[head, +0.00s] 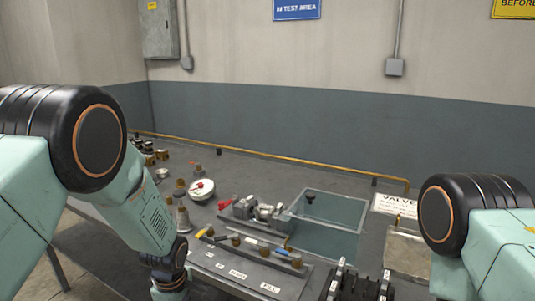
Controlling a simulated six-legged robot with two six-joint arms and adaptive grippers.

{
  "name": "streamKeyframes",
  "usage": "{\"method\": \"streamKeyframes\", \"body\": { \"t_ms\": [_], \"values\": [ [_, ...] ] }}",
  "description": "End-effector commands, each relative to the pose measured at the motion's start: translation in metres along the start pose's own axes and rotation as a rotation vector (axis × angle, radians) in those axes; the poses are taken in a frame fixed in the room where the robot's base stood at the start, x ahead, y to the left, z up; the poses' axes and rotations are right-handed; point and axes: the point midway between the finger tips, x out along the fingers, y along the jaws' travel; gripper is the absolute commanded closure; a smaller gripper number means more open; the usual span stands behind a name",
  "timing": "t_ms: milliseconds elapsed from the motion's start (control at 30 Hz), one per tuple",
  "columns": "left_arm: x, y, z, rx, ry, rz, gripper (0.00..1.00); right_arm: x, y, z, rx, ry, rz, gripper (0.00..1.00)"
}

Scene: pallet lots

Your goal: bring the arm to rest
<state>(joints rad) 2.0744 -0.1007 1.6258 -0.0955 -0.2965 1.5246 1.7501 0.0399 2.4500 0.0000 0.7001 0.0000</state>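My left arm comes in from the left, bends at a large black joint and reaches down to the bottom edge. Its wrist shows in front of the bench, but the gripper fingers lie below the picture. My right arm shows at the right edge with a black joint and a pale green link. Its gripper is not in view. I see nothing held by either arm.
A grey bench (330,178) carries a labelled valve rack (262,272), a clear-walled tank (335,208), a round gauge (201,189) and several brass fittings (150,158). A yellow rail (260,155) runs along the back. A dark labelled block (352,287) stands at the bottom edge.

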Motion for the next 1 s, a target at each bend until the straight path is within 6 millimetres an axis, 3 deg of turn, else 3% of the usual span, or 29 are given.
{"method": "streamKeyframes", "body": {
  "t_ms": [33,100,300,433,600,700,800,1000],
  "values": [
    [0.021,-0.029,0.005,0.081,-0.018,-0.021,0.56,0.004,0.0,0.0,0.0,0.0,0.0,0.6],
    [0.043,-0.065,0.012,0.209,-0.04,-0.03,0.56,0.007,0.0,0.0,0.0,0.0,0.0,0.6],
    [0.082,-0.171,0.032,0.569,-0.097,-0.047,0.56,0.015,0.0,0.0,0.0,0.0,0.0,0.6],
    [0.091,-0.238,0.045,0.799,-0.128,-0.051,0.56,0.021,0.0,0.0,0.0,0.0,0.0,0.6],
    [0.084,-0.312,0.058,1.075,-0.161,-0.054,0.56,0.027,0.0,0.0,0.0,0.0,0.0,0.6],
    [0.077,-0.34,0.063,1.192,-0.172,-0.054,0.56,0.029,0.0,0.0,0.0,0.0,0.0,0.6],
    [0.071,-0.354,0.065,1.266,-0.177,-0.052,0.56,0.03,0.0,0.0,0.0,0.0,0.0,0.6],
    [0.068,-0.36,0.066,1.304,-0.178,-0.05,0.56,0.03,0.0,0.0,0.0,0.0,0.0,0.6]
  ]
}}
